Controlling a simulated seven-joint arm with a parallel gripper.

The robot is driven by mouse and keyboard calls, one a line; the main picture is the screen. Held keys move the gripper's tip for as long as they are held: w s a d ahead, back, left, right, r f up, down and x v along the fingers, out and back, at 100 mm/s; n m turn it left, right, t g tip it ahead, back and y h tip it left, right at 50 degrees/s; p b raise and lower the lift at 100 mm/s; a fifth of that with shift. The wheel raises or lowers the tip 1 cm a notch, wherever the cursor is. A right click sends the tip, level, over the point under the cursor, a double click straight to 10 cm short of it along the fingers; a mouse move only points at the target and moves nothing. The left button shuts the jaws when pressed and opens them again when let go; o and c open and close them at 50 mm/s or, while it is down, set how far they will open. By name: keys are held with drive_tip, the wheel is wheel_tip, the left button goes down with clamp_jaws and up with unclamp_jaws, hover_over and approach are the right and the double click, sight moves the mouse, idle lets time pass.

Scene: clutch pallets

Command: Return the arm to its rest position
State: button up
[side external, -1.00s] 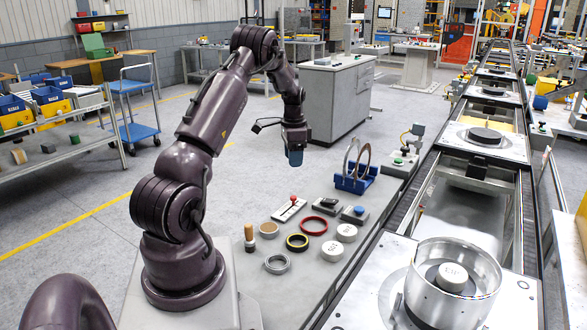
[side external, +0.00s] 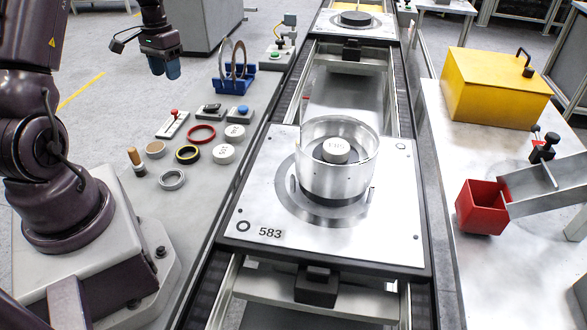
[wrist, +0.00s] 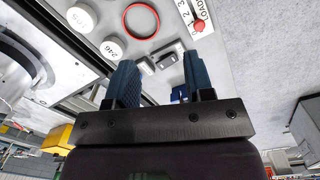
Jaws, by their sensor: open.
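My gripper (side external: 166,66) hangs at the upper left of the side external view, above the far end of the bench and apart from everything on it. In the wrist view its two blue fingers (wrist: 161,88) stand apart with nothing between them. The grey bench top (side external: 120,210) lies below and to the right of the gripper. My arm rises from its base at the left; its upper part is cut off by the frame.
A blue rack (side external: 235,86) holding rings stands right of the gripper. A red ring (side external: 201,133), white discs (side external: 224,153) and a red-knobbed lever plate (side external: 173,124) lie on the bench. Pallet 583 (side external: 250,215) carries a metal ring housing (side external: 337,170) on the conveyor.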

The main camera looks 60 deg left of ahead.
drive_tip(key=w+d+r+t+y, duration=0.1)
drive_tip(key=d+r, duration=0.5)
drive_tip(key=d, duration=0.4)
drive_tip(key=d+r+t, duration=0.1)
drive_tip(key=d+r, duration=0.4)
drive_tip(key=d, duration=0.4)
drive_tip(key=s+d+r+m+t, duration=0.2)
drive_tip(key=s+d+r, duration=0.1)
drive_tip(key=d, duration=0.5)
drive_tip(key=s+d+r+m+t, duration=0.2)
drive_tip(key=s+d+r, duration=0.1)
drive_tip(key=d, duration=0.5)
drive_tip(key=shift+s+d+r+m, duration=0.2)
drive_tip(key=shift+s+r+m, duration=0.2)
drive_tip(key=shift+s, duration=0.2)
idle(0.3)
